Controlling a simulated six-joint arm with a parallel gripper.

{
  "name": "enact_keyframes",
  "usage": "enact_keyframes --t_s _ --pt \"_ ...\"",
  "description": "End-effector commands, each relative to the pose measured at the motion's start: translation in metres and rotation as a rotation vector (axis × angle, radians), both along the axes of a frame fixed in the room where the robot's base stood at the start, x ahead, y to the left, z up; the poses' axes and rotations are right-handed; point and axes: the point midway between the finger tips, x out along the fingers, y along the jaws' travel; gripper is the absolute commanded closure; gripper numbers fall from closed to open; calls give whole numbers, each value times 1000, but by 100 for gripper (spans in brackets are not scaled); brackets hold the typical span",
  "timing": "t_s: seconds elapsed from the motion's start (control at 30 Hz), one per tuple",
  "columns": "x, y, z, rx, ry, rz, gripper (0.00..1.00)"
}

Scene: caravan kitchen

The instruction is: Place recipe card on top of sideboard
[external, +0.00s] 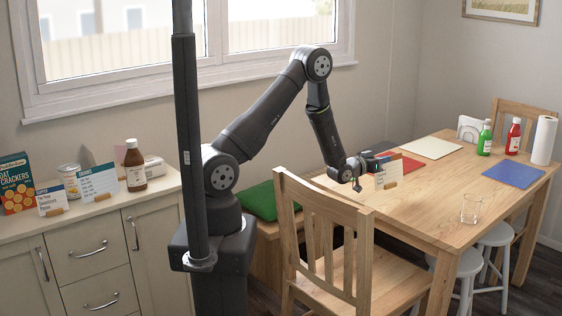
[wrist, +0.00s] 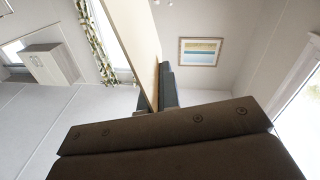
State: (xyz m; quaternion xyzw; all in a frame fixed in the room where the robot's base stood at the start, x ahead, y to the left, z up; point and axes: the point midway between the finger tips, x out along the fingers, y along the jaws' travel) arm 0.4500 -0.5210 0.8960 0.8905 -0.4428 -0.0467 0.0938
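A recipe card (external: 392,168), pale with a brown wooden piece at its lower part, is at my gripper (external: 365,172) over the near left part of the dining table. In the wrist view the gripper's fingers (wrist: 154,101) are closed around a thin tan and white panel (wrist: 125,35), which appears to be this card, seen nearly edge-on. The external view does not show clearly whether it touches the table. The sideboard (external: 105,213) stands at the left. Two similar cards, one smaller (external: 52,199) and one larger (external: 99,182), stand on it.
A chair (external: 325,233) stands before the table (external: 437,195). A glass (external: 471,208) and coloured mats lie on the table.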

Motion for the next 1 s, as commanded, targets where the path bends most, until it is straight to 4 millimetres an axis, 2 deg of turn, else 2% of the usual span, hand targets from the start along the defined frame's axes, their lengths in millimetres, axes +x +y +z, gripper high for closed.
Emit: enact_keyframes --t_s 0.1,0.23,0.5,0.9,1.0 --pt "9 2 -6 1 0 0 100" --pt "11 2 -12 1 0 -1 100" --pt "10 2 -42 1 0 -1 100" --pt "10 2 -47 1 0 -1 100" --pt "10 2 -46 0 -1 -1 80"
